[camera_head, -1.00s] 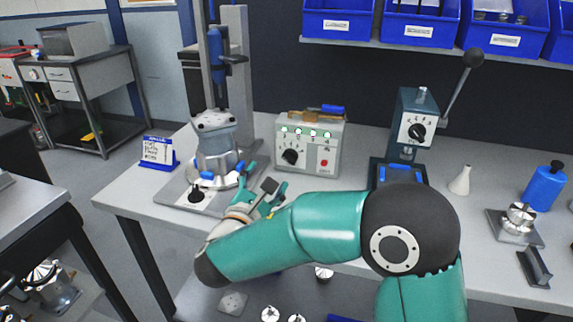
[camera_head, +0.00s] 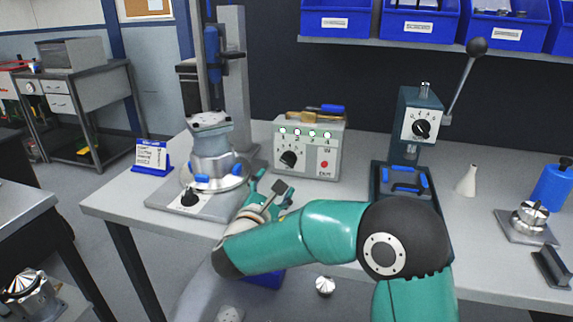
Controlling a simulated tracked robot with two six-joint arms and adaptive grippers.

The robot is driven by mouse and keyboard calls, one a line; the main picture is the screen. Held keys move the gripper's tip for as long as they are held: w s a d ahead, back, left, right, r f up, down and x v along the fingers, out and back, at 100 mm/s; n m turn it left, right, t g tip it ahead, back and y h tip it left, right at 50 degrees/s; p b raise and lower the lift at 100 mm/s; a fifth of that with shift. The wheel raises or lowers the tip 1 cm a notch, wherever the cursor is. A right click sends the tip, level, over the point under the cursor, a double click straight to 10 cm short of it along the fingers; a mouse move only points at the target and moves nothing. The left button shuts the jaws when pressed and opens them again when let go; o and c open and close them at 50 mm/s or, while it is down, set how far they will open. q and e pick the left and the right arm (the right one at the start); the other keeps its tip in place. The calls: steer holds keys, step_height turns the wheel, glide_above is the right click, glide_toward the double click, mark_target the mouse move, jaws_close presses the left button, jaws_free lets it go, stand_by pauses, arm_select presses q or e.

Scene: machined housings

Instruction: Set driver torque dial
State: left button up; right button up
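A grey control box (camera_head: 307,170) stands at the back of the bench. It has a black dial (camera_head: 289,159), several green lights numbered along the top, and a red button. A driver (camera_head: 212,55) hangs on a column above a silver housing (camera_head: 211,140), with a black knob (camera_head: 190,199) on the base plate. Another dial (camera_head: 421,128) is on the lever press. I cannot tell which dial sets the torque or read the settings. My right gripper (camera_head: 270,192) is in front of the box, right of the housing, apart from the dials; its fingers look spread and empty. My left gripper is not in view.
The lever press (camera_head: 419,104) stands right of the box. A white cone (camera_head: 467,180), a blue bottle (camera_head: 548,186) and a metal fixture (camera_head: 528,222) are farther right. A blue sign (camera_head: 151,157) stands left of the housing. Blue bins (camera_head: 420,22) hang overhead.

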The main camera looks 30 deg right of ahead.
mark_target(288, 165)
steer(key=x, duration=1)
steer(key=shift+w+d+p, duration=0.25)
steer(key=shift+w+p, duration=0.05)
steer(key=shift+p, duration=0.1)
steer(key=c, duration=1.1)
steer(key=shift+f+b, duration=0.2)
steer(key=shift+b, duration=0.5)
steer(key=shift+c, duration=0.2)
steer(key=m+b, duration=0.3)
steer(key=b, duration=0.2)
steer(key=m+b, duration=0.3)
steer(key=b, duration=0.2)
steer(key=m+b, duration=0.3)
steer(key=b, duration=0.2)
steer(key=shift+s+f+m+b, duration=0.1)
steer(key=shift+f+m+b, duration=0.2)
steer(key=shift+f+b, duration=0.1)
steer(key=shift+r+m+b, duration=0.2)
steer(key=shift+m+b, duration=0.9)
steer(key=shift+b, duration=0.05)
